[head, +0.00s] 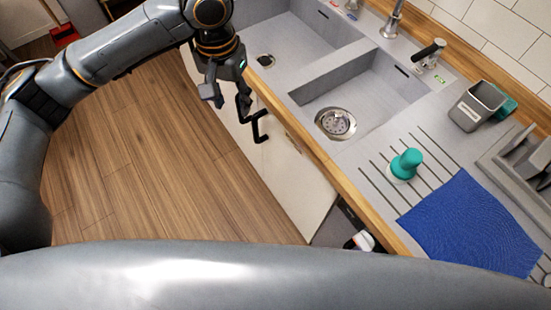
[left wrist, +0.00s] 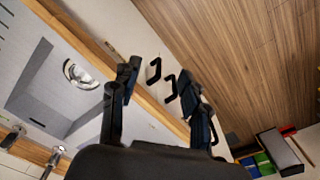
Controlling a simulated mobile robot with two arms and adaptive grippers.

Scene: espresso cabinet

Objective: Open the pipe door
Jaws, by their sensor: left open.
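A black bar handle (head: 260,128) stands out from the cabinet front. In the left wrist view two black handles show, one upper (left wrist: 153,71) and one lower (left wrist: 170,89). My left gripper (head: 230,98) is open and empty, close to the handles at the cabinet front. In the left wrist view its fingers lie on either side of the handles in the picture; I cannot tell whether they touch. My right gripper is not in view.
The grey sink (head: 375,85) and wooden counter edge (head: 315,155) lie right of the gripper. A teal-topped brush (head: 406,163), a blue cloth (head: 470,225) and a grey cup (head: 477,106) are on the counter. The wooden floor (head: 150,150) before the cabinet is clear.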

